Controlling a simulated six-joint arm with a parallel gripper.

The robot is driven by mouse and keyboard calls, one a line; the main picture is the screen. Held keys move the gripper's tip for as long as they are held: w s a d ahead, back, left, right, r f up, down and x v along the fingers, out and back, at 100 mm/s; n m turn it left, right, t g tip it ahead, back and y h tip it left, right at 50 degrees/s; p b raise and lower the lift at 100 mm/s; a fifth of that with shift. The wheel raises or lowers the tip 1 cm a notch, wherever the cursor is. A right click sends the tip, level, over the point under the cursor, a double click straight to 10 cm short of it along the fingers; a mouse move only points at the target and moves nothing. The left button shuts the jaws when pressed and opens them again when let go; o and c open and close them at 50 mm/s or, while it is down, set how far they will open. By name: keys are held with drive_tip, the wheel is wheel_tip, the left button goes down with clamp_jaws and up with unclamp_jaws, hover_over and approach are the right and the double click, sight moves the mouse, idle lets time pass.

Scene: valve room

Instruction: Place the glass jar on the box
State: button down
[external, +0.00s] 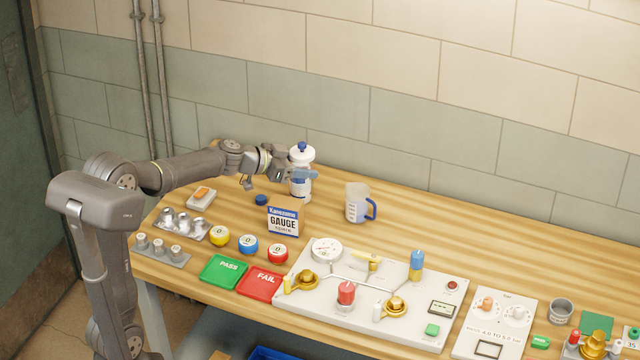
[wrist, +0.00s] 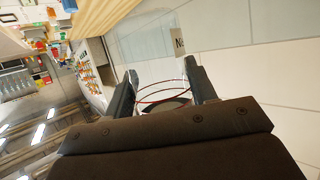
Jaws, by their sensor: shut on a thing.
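My gripper (external: 285,170) is raised above the back left of the table, in front of the white bottle. In the wrist view, my gripper's two fingers (wrist: 165,86) are shut on a clear glass jar (wrist: 165,97). Thin red rings show on the jar between the fingers. The jar is hard to make out in the external view. The box (external: 284,218), brown with a white and blue "GAUGE" label, stands on the table just below my gripper. Part of its top shows and looks bare.
A white bottle (external: 301,185) with a blue cap stands behind the box. A measuring jug (external: 357,202) is to its right, a small blue cap (external: 261,200) to its left.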

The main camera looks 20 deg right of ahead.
wheel_tip(320, 180, down, 2)
drive_tip(key=shift+f, duration=0.25)
drive_tip(key=shift+w+f, duration=0.2)
drive_tip(key=shift+f, duration=0.1)
hover_over(286, 202)
wheel_tip(286, 202, down, 7)
drive_tip(key=shift+f, duration=1.95)
drive_tip(key=shift+f, duration=0.2)
drive_tip(key=c, duration=0.6)
unclamp_jaws()
drive_tip(key=shift+r, duration=0.1)
